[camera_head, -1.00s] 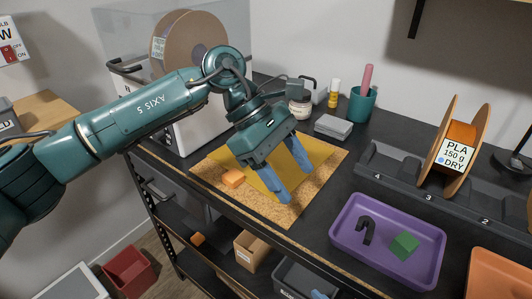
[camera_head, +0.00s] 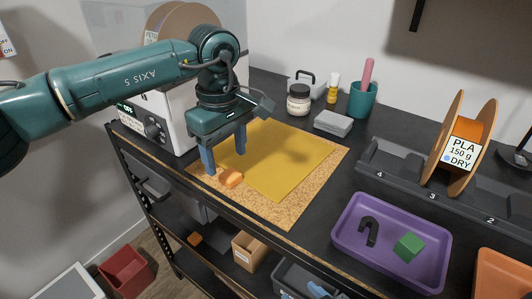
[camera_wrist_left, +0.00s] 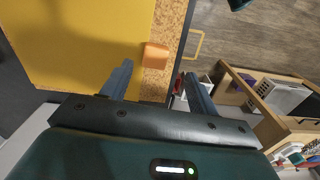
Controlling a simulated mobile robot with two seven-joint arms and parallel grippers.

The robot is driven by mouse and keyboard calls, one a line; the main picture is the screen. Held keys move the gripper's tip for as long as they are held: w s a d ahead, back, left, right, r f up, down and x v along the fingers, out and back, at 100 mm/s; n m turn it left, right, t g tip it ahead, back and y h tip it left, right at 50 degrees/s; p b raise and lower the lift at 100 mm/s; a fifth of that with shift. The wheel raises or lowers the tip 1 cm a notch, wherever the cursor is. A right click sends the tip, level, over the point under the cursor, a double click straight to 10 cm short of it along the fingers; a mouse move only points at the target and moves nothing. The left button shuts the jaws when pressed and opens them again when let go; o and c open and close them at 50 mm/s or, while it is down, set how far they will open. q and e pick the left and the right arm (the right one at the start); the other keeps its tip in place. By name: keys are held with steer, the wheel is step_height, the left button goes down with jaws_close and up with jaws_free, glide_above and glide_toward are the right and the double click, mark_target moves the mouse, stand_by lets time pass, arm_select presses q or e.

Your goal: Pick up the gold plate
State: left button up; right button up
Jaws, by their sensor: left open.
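The gold plate (camera_head: 285,160) lies flat on a cork mat (camera_head: 288,214) on the dark bench. A small orange block (camera_head: 231,179) rests at the plate's near-left edge, on the cork. My left gripper (camera_head: 224,162) is open and empty, fingers pointing down over the left corner of the mat, close to the orange block. In the left wrist view the gold plate (camera_wrist_left: 80,40) fills the upper left. The orange block (camera_wrist_left: 155,55) shows there beyond and between the open fingers (camera_wrist_left: 158,82), and the bench edge runs below the gripper. My right gripper is not in view.
A purple tray (camera_head: 390,275) holds a black hook and a green block on the right. A spool (camera_head: 460,145) stands in a grey rack. A grey box (camera_head: 333,123), a jar (camera_head: 299,100) and a teal cup (camera_head: 362,101) stand behind the mat. A printer is at left.

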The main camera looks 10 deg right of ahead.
mark_target(230, 174)
arm_select(q)
steer(key=f, duration=0.5)
steer(key=shift+w+d+p, duration=0.2)
steer(key=shift+w+p, duration=0.15)
steer(key=shift+p, duration=0.05)
steer(key=shift+c, duration=0.4)
steer(key=shift+r, duration=0.1)
steer(key=c, duration=1.1)
